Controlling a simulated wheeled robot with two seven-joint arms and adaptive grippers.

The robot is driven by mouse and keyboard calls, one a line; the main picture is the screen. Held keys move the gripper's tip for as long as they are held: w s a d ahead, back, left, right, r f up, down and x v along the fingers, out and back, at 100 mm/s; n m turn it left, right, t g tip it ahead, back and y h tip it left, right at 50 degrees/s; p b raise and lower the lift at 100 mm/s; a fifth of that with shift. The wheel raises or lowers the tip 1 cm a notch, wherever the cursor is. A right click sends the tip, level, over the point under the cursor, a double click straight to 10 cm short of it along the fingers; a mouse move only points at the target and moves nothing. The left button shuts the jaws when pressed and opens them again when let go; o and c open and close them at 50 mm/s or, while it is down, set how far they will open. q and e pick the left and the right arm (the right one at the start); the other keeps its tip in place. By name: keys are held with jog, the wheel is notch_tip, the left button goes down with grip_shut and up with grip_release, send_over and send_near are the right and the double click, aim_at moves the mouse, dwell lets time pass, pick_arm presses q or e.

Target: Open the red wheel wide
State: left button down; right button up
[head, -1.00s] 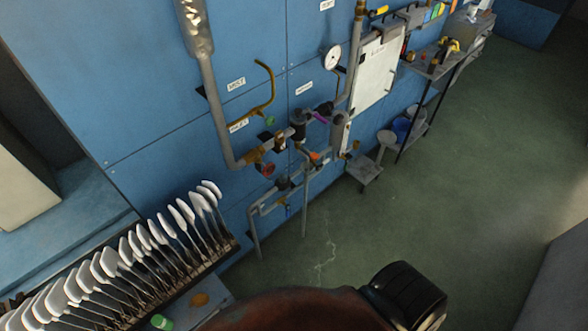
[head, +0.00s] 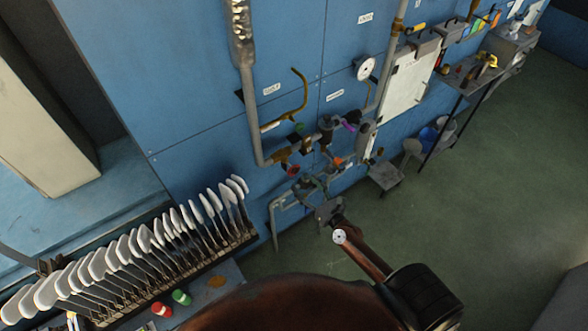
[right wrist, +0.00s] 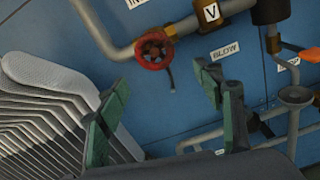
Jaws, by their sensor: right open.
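The red wheel (head: 293,169) is a small round valve handle on the grey and brass pipework at the blue wall. It shows larger in the right wrist view (right wrist: 154,50), at the upper middle, facing me. My right gripper (head: 314,191) is below and to the right of the wheel in the head view, partly merged with the pipes behind it. In the right wrist view its green-padded fingers (right wrist: 161,84) are spread apart and empty. The wheel lies beyond and above the gap, with no visible contact. I do not make out my left gripper.
A rack of white sock boards (head: 150,240) stands to the left and shows close beside the left finger in the wrist view (right wrist: 50,105). Pipes, a funnel (right wrist: 296,97) and other valves lie to the right. A gauge (head: 364,68) hangs above. Green floor is open at right.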

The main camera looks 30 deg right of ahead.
aim_at(295, 172)
jog(key=shift+m, duration=0.3)
jog(key=w, duration=0.2)
jog(key=w+r+p, duration=0.1)
jog(key=w, duration=0.3)
jog(key=shift+w+a+r, duration=0.2)
jog(key=shift+w+a, duration=0.1)
jog(key=shift+a, duration=0.05)
jog(key=shift+w+f, duration=0.1)
jog(key=shift+w, duration=0.6)
jog(key=shift+c, duration=0.3)
jog(key=c, duration=1.1)
